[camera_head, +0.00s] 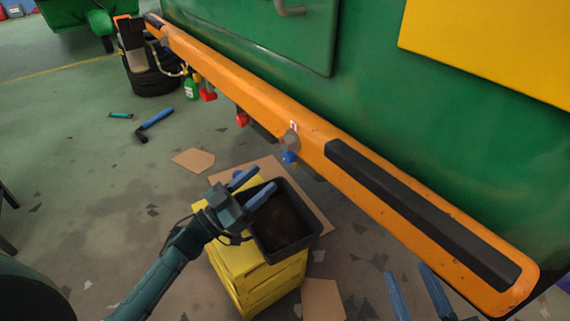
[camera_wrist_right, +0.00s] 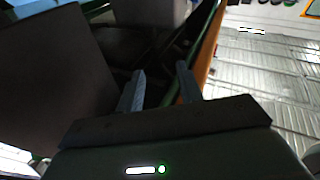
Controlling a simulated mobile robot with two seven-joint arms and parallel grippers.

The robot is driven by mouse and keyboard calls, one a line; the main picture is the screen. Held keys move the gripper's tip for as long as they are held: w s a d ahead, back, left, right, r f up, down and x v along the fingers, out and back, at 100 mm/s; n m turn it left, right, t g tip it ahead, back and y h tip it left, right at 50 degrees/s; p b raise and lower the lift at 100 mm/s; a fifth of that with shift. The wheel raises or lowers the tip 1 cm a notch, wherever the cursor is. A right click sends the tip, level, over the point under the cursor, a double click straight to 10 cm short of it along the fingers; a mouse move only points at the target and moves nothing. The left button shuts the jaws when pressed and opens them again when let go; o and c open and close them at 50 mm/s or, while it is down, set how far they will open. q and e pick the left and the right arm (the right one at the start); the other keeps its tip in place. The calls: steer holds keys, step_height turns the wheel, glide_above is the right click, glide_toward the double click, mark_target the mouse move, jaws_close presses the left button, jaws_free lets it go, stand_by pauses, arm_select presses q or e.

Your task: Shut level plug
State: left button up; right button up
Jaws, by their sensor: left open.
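A round grey fitting (camera_head: 291,139) sits on the orange beam, with a blue knob (camera_head: 290,157) just below it. I cannot tell which of these is the level plug. My left gripper (camera_head: 253,187) is open and empty, over the black bin, below and left of the blue knob and apart from it. My right gripper (camera_head: 415,292) is at the lower right, below the beam. In the right wrist view its fingers (camera_wrist_right: 160,85) stand apart with nothing between them.
The orange beam (camera_head: 240,84) runs along a green vehicle body (camera_head: 370,90). A black bin (camera_head: 285,222) stands on a yellow crate (camera_head: 240,265). Blue-handled tools (camera_head: 154,119), cardboard (camera_head: 193,160) and dark tyres (camera_head: 154,82) are on the floor to the left.

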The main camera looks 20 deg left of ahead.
mark_target(285, 159)
arm_select(q)
steer(key=b+x, duration=0.1)
steer(key=x, duration=0.6)
steer(key=shift+w+d, duration=0.2)
steer(key=shift+w, duration=0.05)
steer(key=shift+c, duration=0.2)
steer(key=c, duration=0.9)
